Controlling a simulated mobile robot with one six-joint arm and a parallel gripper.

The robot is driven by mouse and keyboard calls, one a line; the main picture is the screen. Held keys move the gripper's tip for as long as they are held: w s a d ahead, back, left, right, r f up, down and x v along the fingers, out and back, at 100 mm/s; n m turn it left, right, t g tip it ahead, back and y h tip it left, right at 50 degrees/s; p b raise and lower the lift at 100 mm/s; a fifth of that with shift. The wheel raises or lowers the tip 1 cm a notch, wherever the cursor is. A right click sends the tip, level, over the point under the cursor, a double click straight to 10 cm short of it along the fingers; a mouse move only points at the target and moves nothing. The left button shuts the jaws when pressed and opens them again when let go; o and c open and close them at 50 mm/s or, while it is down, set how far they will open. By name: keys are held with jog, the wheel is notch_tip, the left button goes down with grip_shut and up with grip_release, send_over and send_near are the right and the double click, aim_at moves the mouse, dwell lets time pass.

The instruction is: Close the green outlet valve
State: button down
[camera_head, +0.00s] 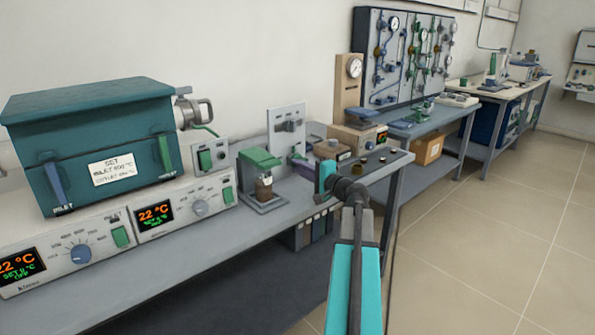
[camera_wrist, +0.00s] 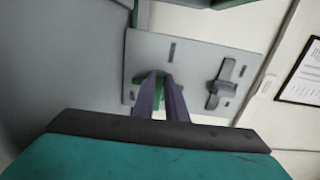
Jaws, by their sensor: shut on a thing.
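In the wrist view, my gripper (camera_wrist: 161,84) has its two purple fingers close together against a grey plate (camera_wrist: 200,55). They are shut on a green handle (camera_wrist: 148,82), mostly hidden between and behind them. A grey handle (camera_wrist: 219,88) on the same plate stands clear to the right. In the head view, the plate (camera_head: 279,116) stands upright on the bench, and my arm reaches it from the front right. The fingers are small there. A separate upright green handle (camera_head: 165,152) is on the front of the teal furnace (camera_head: 88,130), apart from my gripper.
A small device with a green top (camera_head: 260,158) stands on the bench just left of the plate. A wooden gauge stand (camera_head: 347,95) and a small box (camera_head: 355,137) are behind my arm. The floor (camera_head: 480,220) on the right is clear.

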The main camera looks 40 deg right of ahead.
jog(key=shift+r, duration=0.1)
jog(key=c, duration=1.8)
grip_release()
jog(key=shift+w, duration=0.1)
jog(key=s+a+p, duration=0.1)
jog(key=s, duration=1.3)
